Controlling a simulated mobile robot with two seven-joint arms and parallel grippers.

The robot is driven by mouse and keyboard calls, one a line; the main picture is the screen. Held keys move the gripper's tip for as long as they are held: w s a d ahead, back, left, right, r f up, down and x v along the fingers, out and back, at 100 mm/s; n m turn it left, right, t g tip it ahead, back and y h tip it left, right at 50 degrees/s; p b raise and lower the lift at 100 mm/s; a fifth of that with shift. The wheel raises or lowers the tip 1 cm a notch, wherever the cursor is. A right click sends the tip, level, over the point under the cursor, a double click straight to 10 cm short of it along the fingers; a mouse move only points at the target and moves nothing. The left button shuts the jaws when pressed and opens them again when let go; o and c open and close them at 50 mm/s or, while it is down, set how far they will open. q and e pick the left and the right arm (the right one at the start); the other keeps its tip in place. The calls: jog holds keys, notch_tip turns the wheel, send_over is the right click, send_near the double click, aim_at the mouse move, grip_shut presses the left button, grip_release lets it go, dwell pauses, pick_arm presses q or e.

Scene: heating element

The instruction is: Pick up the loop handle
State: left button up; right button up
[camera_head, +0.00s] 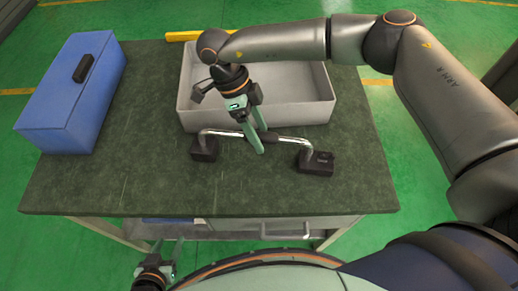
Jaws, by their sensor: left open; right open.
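The loop handle (221,132) is a bar with bright metal ends and a dark middle, joining two black feet. It lies on the dark green table top in front of the grey bin. My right gripper (261,141) points down at the middle of the bar, its green fingers open and one on each side of it as far as I can see. Contact with the bar cannot be made out. My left gripper (172,256) is low at the front left, below the table edge, away from the handle and empty.
A grey open bin (300,113) stands right behind the handle. A blue box (62,112) with a black grip is at the table's left. A yellow bar (184,36) lies at the back edge. The table top (110,185) is clear at the front left.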

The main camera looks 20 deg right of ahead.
jog(key=x, duration=0.3)
jog(key=p+x, duration=0.1)
jog(key=x, duration=0.1)
jog(key=shift+w+a+f, duration=0.1)
jog(key=shift+w+f, duration=0.2)
jog(key=shift+w, duration=0.05)
jog(key=shift+c, duration=0.3)
grip_shut()
jog(key=shift+w+r, duration=0.1)
jog(key=shift+r, duration=0.05)
dwell(0.5)
